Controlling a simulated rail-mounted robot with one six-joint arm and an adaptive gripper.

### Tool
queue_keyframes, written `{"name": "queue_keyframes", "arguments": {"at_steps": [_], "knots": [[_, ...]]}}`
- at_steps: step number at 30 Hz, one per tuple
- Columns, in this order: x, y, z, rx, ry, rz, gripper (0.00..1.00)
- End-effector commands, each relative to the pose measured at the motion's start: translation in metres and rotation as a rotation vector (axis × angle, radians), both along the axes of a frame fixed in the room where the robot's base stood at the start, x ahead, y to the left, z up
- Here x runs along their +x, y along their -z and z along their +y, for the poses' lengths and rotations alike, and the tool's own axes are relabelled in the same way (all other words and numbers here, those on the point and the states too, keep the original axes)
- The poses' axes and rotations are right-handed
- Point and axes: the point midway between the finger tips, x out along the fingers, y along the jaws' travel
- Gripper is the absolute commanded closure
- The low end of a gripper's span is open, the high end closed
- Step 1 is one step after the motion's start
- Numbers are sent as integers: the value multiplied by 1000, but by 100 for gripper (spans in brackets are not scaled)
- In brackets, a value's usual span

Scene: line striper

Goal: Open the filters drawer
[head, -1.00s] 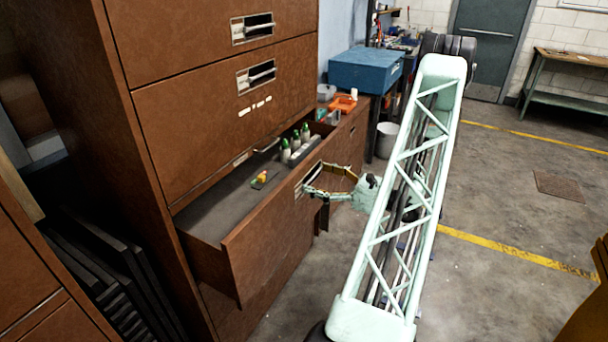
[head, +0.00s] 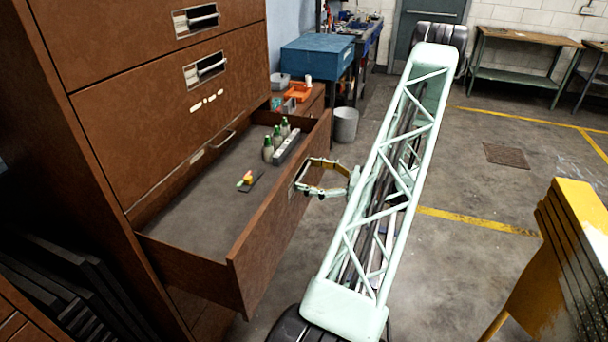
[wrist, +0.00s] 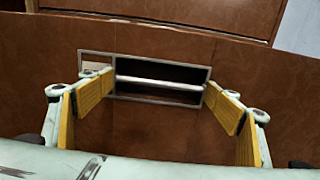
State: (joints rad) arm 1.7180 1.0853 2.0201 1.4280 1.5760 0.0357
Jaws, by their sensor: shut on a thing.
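A brown drawer (head: 262,250) of the tall cabinet stands well open in the head view. Its label is too small to read. Inside are several green-capped bottles (head: 276,141), a long grey box (head: 290,146) and a small yellow and orange item (head: 247,178). My gripper (head: 303,178) is at the recessed pull on the drawer's front. In the wrist view the white bar handle (wrist: 160,84) lies between my yellow-padded fingers, their tips at the recess's two ends. My gripper is shut on this handle; the exact contact is hard to see.
Shut drawers with similar pulls (head: 204,70) sit above. A blue box (head: 317,57) and a grey bin (head: 345,125) stand behind. A yellow object (head: 565,255) is at the right. The concrete floor (head: 440,270) right of my arm is mostly clear.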

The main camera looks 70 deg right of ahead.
Motion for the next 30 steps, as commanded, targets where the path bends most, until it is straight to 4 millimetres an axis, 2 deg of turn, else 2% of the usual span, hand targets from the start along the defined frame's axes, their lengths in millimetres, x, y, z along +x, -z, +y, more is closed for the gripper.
{"name": "queue_keyframes", "arguments": {"at_steps": [7,8,12,23,30], "knots": [[0,0,0,1,0,0,37],[0,0,0,1,0,0,15],[0,0,0,1,0,0,4],[-1,0,0,0,0,0,4],[-10,0,0,0,1,0,4]]}}
